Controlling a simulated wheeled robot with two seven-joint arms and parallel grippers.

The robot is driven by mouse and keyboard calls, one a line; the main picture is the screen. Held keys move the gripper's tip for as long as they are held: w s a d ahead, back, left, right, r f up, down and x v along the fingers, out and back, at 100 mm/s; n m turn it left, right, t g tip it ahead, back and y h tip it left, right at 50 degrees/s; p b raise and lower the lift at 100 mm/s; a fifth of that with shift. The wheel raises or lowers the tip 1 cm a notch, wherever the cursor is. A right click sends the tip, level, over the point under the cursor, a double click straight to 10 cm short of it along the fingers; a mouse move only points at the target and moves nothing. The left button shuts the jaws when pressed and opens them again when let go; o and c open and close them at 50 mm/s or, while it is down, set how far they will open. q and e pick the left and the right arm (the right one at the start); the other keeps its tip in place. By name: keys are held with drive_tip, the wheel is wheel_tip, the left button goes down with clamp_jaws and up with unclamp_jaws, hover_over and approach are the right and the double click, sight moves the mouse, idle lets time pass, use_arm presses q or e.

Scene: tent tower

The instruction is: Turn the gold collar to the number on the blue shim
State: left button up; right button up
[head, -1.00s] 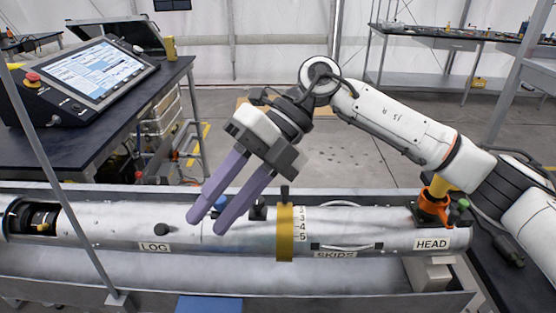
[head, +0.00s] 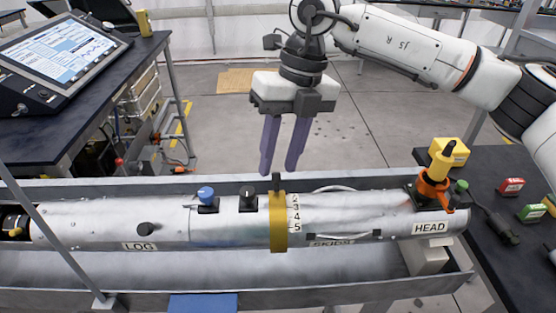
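The gold collar (head: 278,230) is a band around the silver tube, with a dark peg (head: 276,183) standing up from its top. The numbers 2 to 5 show on the tube just right of the collar. My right gripper (head: 279,164) points down, open and empty, its purple fingers a little above or behind the peg, apart from it as far as I can tell. No blue piece can be surely told as the shim: a blue flat piece (head: 203,304) shows at the bottom edge and a blue knob (head: 206,193) on the tube. No number is readable on either. My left gripper is out of view.
The tube lies in a grey metal trough (head: 340,265). An orange clamp (head: 433,192) stands at its HEAD end. A dark bench at right holds red (head: 511,187) and green (head: 532,212) blocks. A console screen (head: 55,50) stands at left.

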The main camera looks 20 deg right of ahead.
drive_tip(key=shift+x, duration=0.8)
drive_tip(key=shift+r, duration=0.1)
clamp_jaws()
